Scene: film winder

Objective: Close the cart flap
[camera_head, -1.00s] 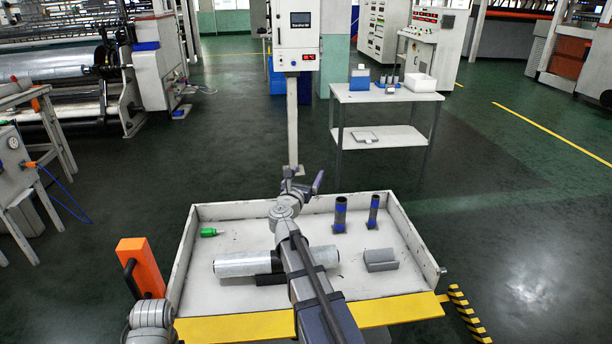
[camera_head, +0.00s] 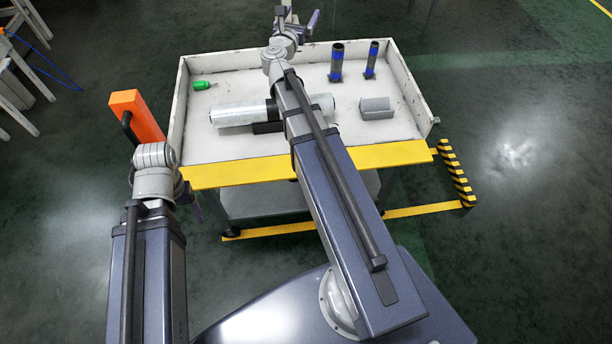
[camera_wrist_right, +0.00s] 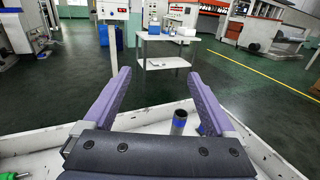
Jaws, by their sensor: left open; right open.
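The cart flap (camera_head: 300,167) is the yellow panel along the cart's near edge. It appears folded outward, lower than the side walls, leaving the near side open. My right arm crosses over it, and my right gripper (camera_head: 298,18) is beyond the cart's far wall in the head view. In the right wrist view the right gripper (camera_wrist_right: 157,85) is open, with nothing between its purple fingers. My left gripper (camera_head: 193,203) is beside the flap's left end, mostly hidden behind its own wrist. I cannot tell whether it touches the flap.
The cart tray (camera_head: 215,88) holds a silver roll (camera_head: 240,114), a grey block (camera_head: 376,108), two dark tubes (camera_head: 337,62) and a green item (camera_head: 202,85). An orange post (camera_head: 137,113) stands at its left. The floor at right is clear.

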